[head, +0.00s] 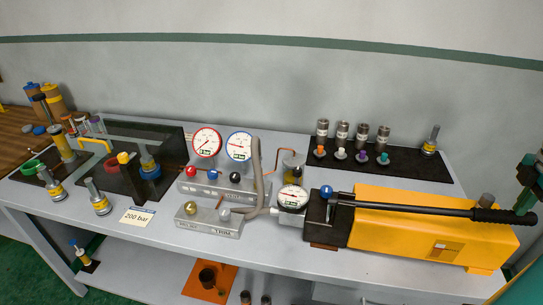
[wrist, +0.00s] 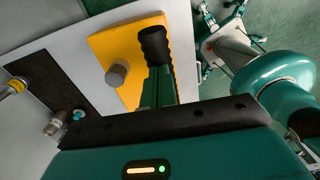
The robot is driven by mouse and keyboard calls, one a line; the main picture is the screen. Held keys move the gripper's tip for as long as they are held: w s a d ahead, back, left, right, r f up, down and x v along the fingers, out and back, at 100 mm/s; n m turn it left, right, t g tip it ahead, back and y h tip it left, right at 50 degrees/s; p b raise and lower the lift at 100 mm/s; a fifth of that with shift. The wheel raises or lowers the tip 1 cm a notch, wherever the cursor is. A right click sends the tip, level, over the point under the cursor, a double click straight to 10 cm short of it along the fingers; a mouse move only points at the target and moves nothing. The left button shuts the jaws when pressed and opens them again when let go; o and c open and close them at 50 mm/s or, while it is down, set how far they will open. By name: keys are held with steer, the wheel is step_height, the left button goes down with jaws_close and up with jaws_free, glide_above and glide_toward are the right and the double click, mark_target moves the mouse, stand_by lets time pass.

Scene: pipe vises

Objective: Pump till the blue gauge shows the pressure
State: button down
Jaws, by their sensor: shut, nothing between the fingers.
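The blue-rimmed gauge (head: 240,146) stands upright on a grey valve block at the middle of the bench; its needle is too small to read. A card (head: 137,217) reading "200 bar" stands at the front edge. The yellow hand pump (head: 430,235) is at the right; its long black lever (head: 420,207) lies nearly level over the body. The lever's black grip (wrist: 155,45) shows in the wrist view. My gripper (wrist: 160,88) is shut and empty beside the grip's end; I cannot tell whether they touch. It also shows in the head view (head: 525,198).
A red-rimmed gauge (head: 206,142) stands left of the blue one. A white gauge (head: 292,198) sits by the pump with a grey hose. A black mat (head: 430,172) with several fittings lies behind the pump. Valve blocks (head: 210,228) with coloured knobs stand mid-bench.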

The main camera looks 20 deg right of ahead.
steer(key=shift+s+d+f, duration=0.1)
steer(key=shift+f, duration=0.9)
steer(key=shift+s+d+f, duration=0.1)
steer(key=shift+f, duration=0.9)
steer(key=r, duration=0.7)
steer(key=shift+w+a+r, duration=0.3)
steer(key=shift+a+r, duration=0.1)
step_height(320, 180, up, 7)
steer(key=w+a, duration=0.1)
steer(key=a, duration=0.1)
steer(key=shift+r, duration=0.2)
steer(key=shift+s+d+f, duration=0.1)
steer(key=shift+d+f, duration=0.15)
steer(key=shift+f, duration=0.75)
steer(key=shift+s+d+f, duration=0.15)
steer(key=shift+d+f, duration=0.1)
steer(key=shift+f, duration=0.7)
steer(key=shift+s+d+f, duration=0.1)
steer(key=shift+d+f, duration=0.15)
steer(key=shift+f, duration=0.85)
